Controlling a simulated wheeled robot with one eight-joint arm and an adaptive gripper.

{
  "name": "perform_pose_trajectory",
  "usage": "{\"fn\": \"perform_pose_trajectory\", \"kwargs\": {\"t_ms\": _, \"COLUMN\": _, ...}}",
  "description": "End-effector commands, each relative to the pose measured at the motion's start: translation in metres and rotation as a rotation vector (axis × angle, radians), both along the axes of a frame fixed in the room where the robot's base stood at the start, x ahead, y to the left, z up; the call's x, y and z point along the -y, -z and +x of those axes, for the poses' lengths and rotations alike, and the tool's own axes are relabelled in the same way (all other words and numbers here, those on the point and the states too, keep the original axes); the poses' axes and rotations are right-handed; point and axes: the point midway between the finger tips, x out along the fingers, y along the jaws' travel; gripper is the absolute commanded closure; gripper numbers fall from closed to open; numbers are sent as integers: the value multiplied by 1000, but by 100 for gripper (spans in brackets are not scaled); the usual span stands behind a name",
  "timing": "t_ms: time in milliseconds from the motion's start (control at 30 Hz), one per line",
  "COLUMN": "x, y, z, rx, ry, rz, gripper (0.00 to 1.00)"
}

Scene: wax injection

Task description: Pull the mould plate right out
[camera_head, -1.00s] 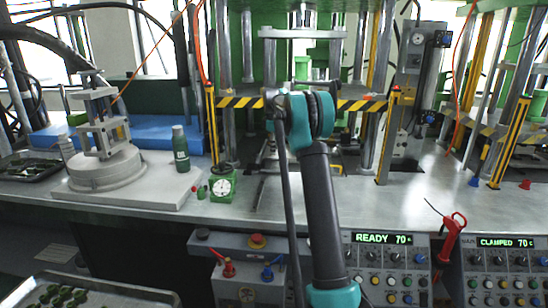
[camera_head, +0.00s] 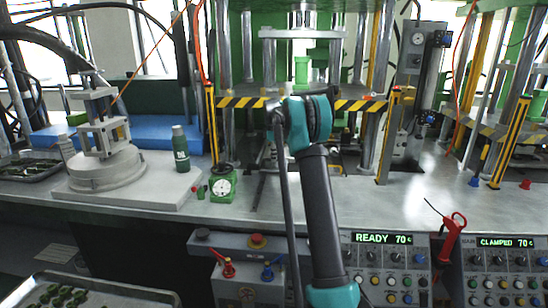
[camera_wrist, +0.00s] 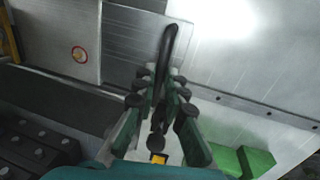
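A dark bar-like handle (camera_wrist: 169,45) stands out in the wrist view against a pale metal plate (camera_wrist: 133,42), which looks like the mould plate. I cannot tell how the handle joins the plate. My gripper (camera_wrist: 162,76) has one green finger with dark pads on each side of the handle. The fingers look open, with a small gap around the handle. In the head view my arm hides the gripper and most of the plate area, in the press below the yellow-black striped bar (camera_head: 240,102).
A green dial gauge (camera_head: 222,186) stands left of the press opening on the metal bench (camera_head: 400,205). A green bottle (camera_head: 180,150) stands farther left. The control panel below reads READY (camera_head: 370,239). Striped posts (camera_head: 388,140) flank the opening. Green blocks (camera_wrist: 240,160) show low right in the wrist view.

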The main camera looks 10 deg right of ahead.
Motion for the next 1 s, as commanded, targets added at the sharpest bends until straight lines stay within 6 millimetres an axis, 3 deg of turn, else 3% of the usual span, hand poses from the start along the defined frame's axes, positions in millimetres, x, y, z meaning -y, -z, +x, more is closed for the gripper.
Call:
{"fn": "perform_pose_trajectory", "kwargs": {"t_ms": 567, "x": -3, "y": -1, "z": -9, "rx": -1, "ry": 0, "rz": 0, "gripper": 100}}
{"fn": "perform_pose_trajectory", "kwargs": {"t_ms": 767, "x": -14, "y": 0, "z": -40, "rx": -2, "ry": -1, "rz": 0, "gripper": 100}}
{"fn": "perform_pose_trajectory", "kwargs": {"t_ms": 1000, "x": -33, "y": 0, "z": -101, "rx": -2, "ry": -2, "rz": 0, "gripper": 100}}
